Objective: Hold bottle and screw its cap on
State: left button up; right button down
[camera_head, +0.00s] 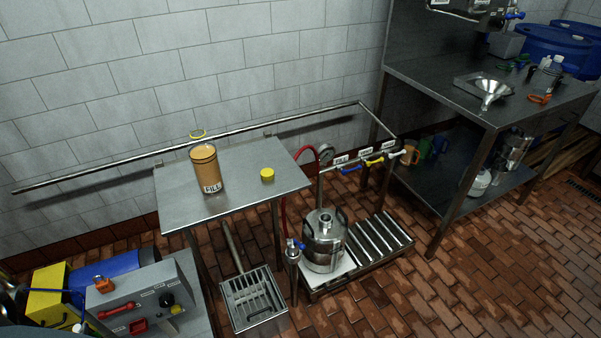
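An amber-brown cylindrical bottle (206,170) with a white label reading "FILL" stands upright on a small steel table (240,159) against the wall. No cap shows on its top. A small yellow cap (267,174) lies on the same table, to the right of the bottle and apart from it. Neither of my grippers is in view, and nothing is touching the bottle or the cap.
A rail (130,163) runs along the wall behind the table. A steel keg (324,242) stands at the lower right, near a red hose and valves (375,161). The tabletop around the cap is clear.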

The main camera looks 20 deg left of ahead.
aim_at(202, 149)
jog(key=i, duration=0.8)
jog(key=u, duration=1.15)
